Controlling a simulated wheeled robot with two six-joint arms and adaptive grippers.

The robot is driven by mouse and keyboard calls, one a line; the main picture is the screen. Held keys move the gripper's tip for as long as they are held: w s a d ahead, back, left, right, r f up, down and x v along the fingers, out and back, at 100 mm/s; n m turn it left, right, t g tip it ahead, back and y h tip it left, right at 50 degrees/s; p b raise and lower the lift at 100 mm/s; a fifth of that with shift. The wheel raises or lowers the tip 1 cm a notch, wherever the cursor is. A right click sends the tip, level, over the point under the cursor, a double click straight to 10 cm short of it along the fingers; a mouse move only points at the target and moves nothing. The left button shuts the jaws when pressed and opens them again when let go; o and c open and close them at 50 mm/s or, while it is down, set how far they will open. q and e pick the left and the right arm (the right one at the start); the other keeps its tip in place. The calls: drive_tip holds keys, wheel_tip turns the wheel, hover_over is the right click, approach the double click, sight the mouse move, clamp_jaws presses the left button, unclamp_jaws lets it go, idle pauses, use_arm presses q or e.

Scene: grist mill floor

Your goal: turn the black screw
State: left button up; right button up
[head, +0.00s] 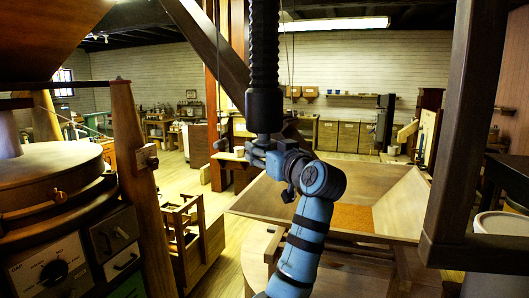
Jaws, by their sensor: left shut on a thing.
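The black screw (264,50) hangs upright from the top of the head view, with a thick dark collar (264,110) at its lower end. My left gripper (259,148) is at the foot of this collar, shut on the lower end of the screw. The gripper and wrist partly hide the grip, so the exact contact is hard to see. My blue left arm rises from the bottom centre to it. My right gripper is not in view.
A wide wooden hopper (400,207) with orange-brown grain (353,216) lies behind and right of my arm. A dark wooden post (465,120) stands at right. A round millstone casing (45,172) and control panel (55,272) stand at left. A slanted beam (208,45) passes left of the screw.

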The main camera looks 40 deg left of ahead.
use_arm(q)
drive_tip(key=shift+f+m+t+h, duration=0.1)
drive_tip(key=shift+m+t+h, duration=0.2)
drive_tip(key=shift+t, duration=0.3)
